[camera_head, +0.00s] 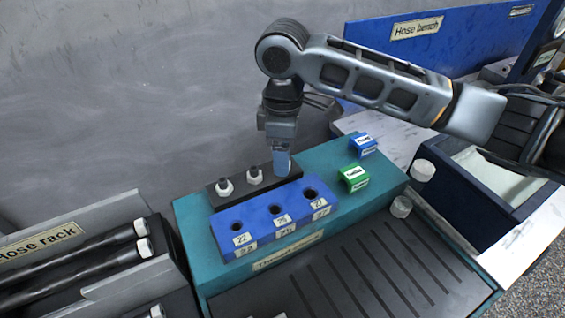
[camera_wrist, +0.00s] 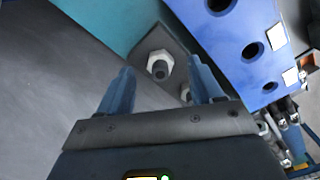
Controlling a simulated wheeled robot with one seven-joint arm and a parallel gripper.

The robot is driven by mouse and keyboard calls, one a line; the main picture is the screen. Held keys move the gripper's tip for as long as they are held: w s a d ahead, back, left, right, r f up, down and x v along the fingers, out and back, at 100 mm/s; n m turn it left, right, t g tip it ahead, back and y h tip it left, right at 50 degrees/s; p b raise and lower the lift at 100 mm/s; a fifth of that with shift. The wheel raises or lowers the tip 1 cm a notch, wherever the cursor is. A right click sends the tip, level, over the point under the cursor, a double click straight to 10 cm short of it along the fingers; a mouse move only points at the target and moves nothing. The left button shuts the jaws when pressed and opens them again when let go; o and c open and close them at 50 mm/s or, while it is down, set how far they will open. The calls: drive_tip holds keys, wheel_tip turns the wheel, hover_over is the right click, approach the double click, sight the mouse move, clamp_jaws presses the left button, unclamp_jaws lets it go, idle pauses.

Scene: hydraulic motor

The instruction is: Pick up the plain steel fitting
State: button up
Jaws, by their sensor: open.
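Two pale fittings with hex collars and dark tips, a left one (camera_head: 224,187) and a right one (camera_head: 254,176), stand upright on a black strip (camera_head: 212,196) behind the blue block. I cannot tell which is the plain steel one. My gripper (camera_head: 281,168) points down over the right end of that strip. In the wrist view my gripper (camera_wrist: 160,68) is open, with a hex fitting (camera_wrist: 158,65) framed between its two blue fingers; its height above the fitting is unclear. A second fitting (camera_wrist: 185,92) is partly hidden by the right finger.
The blue block (camera_head: 262,230) with three numbered holes stands close in front of the strip on a teal stand (camera_head: 187,215). Green (camera_head: 353,179) and blue (camera_head: 363,145) labelled blocks are to the right. A hose rack (camera_head: 60,243) is at left, a dark bin (camera_head: 465,205) at right.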

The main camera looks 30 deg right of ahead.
drive_tip(key=shift+f, duration=0.7)
drive_tip(key=shift+c, duration=0.3)
drive_tip(key=c, duration=1.1)
drive_tip(key=shift+r, duration=0.1)
